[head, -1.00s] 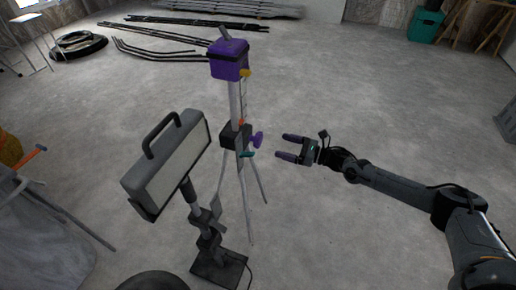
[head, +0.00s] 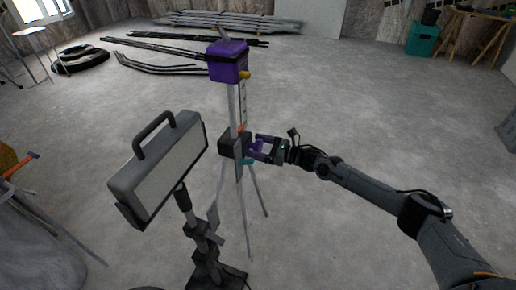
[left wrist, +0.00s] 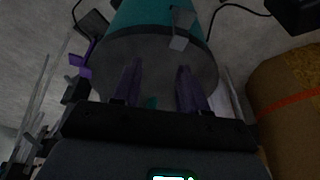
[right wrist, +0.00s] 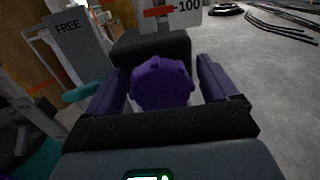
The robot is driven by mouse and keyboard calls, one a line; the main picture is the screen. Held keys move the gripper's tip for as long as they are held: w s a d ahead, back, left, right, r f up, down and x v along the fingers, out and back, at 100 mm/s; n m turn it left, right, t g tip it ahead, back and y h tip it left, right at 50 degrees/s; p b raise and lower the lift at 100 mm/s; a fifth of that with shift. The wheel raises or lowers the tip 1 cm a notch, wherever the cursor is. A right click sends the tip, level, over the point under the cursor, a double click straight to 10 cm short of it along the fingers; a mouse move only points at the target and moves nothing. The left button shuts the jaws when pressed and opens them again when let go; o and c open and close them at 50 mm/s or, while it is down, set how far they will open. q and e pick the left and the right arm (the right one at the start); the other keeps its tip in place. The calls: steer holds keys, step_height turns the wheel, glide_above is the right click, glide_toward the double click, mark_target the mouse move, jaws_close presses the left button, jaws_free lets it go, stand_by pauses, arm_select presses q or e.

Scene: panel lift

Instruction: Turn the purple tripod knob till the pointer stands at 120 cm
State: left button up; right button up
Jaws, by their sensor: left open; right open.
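The purple tripod knob (head: 257,145) sticks out of the right side of the dark block on the tripod (head: 239,190). My right gripper (head: 254,148) is at it with open fingers. In the right wrist view the lobed knob (right wrist: 162,84) sits between the two fingers, with small gaps on both sides. An orange-red pointer (right wrist: 157,12) stands next to the 100 mark on the white scale (right wrist: 180,20); the other marks cannot be read. My left gripper shows only in its wrist view (left wrist: 157,72), open with nothing between its fingers.
A purple head (head: 228,62) tops the tripod. A work lamp (head: 160,165) stands in front left.

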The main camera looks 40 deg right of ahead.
steer(key=c, duration=1)
